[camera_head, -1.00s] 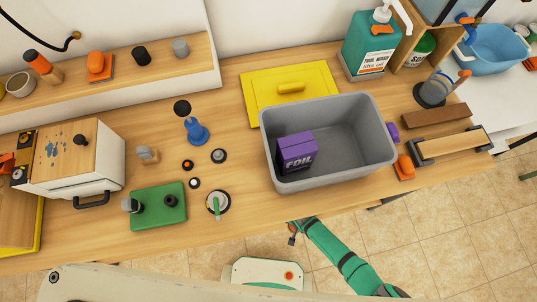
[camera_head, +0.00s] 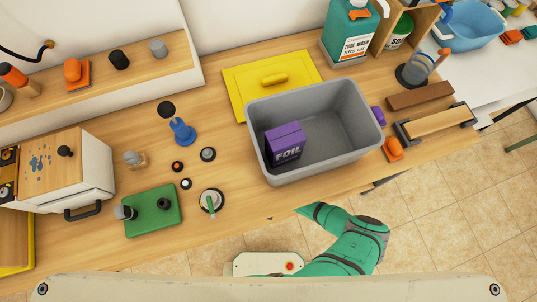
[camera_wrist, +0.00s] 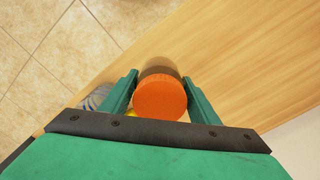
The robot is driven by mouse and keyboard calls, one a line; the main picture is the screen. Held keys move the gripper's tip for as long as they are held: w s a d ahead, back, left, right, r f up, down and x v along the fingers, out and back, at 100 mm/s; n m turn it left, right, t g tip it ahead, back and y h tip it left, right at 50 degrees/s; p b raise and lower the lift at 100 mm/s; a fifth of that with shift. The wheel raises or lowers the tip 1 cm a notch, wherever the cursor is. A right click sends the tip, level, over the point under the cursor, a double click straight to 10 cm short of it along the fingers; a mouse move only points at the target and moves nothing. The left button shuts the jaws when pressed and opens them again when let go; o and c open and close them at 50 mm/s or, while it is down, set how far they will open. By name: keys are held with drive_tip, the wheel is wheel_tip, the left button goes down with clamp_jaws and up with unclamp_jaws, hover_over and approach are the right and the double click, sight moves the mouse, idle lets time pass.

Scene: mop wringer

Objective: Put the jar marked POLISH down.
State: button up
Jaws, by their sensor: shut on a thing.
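In the wrist view my gripper (camera_wrist: 160,98) is shut on a jar with a round orange lid (camera_wrist: 159,98), seen from above. A darker band shows along the lid's far side. No marking on the jar is visible, so I cannot read POLISH on it. The jar is over a wooden surface (camera_wrist: 235,60); I cannot tell whether its base touches that surface. In the head view only my arm shows, in front of the counter's front edge; the gripper and jar are hidden there.
In the wrist view a striped grey-blue thing (camera_wrist: 96,97) is left of the jar, with tiled floor (camera_wrist: 50,40) beyond. The counter (camera_head: 225,105) holds a grey tub (camera_head: 372,150) with a purple FOIL box (camera_head: 285,145), a yellow lid (camera_head: 245,88) and a green block (camera_head: 150,222).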

drive_tip(key=w+a+f, duration=0.2)
drive_tip(key=f, duration=0.1)
drive_tip(key=w+a+f, duration=0.1)
drive_tip(key=f, duration=0.1)
drive_tip(key=shift+f, duration=0.15)
drive_tip(key=shift+w+a+f, duration=0.1)
drive_tip(key=shift+a+f, duration=0.1)
drive_tip(key=shift+f, duration=0.65)
drive_tip(key=shift+d+f, duration=0.15)
drive_tip(key=shift+f, duration=0.65)
drive_tip(key=o, duration=1.3)
drive_tip(key=shift+f, duration=0.1)
drive_tip(key=shift+c, duration=0.2)
drive_tip(key=shift+r, duration=0.3)
wheel_tip(320, 180, up, 7)
drive_tip(key=shift+r, duration=0.1)
